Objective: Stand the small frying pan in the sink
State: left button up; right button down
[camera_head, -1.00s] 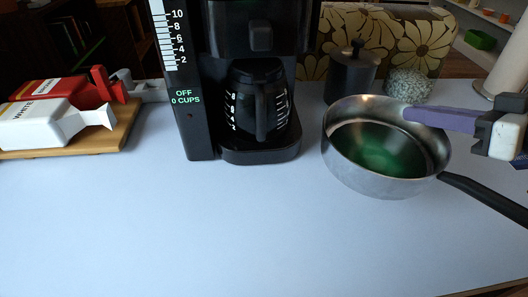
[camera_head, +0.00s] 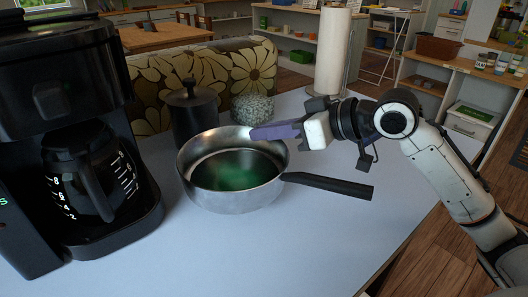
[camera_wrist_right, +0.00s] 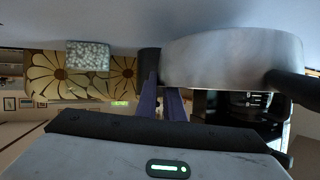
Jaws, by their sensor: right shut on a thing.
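The small frying pan (camera_head: 235,192) is a steel pan with a black handle (camera_head: 330,185) pointing right; its inside looks green. It is upright at the white table, but I cannot tell whether its base touches the surface. My right gripper (camera_head: 265,132) reaches in from the right, its purple fingers shut on the pan's far rim. In the right wrist view, which looks upside down, the pan's side (camera_wrist_right: 232,60) is beside the purple fingers (camera_wrist_right: 162,100). My left gripper and a sink are not in view.
A black coffee maker (camera_head: 60,70) stands at the left. A dark canister (camera_head: 194,115) and a speckled pot (camera_head: 252,107) are behind the pan, and a paper towel roll (camera_head: 332,50) stands farther back. The white table (camera_head: 200,255) is clear in front. Wooden floor (camera_head: 435,262) lies at right.

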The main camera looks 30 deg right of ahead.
aim_at(269, 148)
jog(key=shift+f+b, duration=0.4)
jog(key=shift+f, duration=1.45)
jog(key=shift+f, duration=0.1)
jog(key=c, duration=1.9)
grip_release()
jog(key=shift+f, duration=0.1)
jog(key=shift+o, duration=0.2)
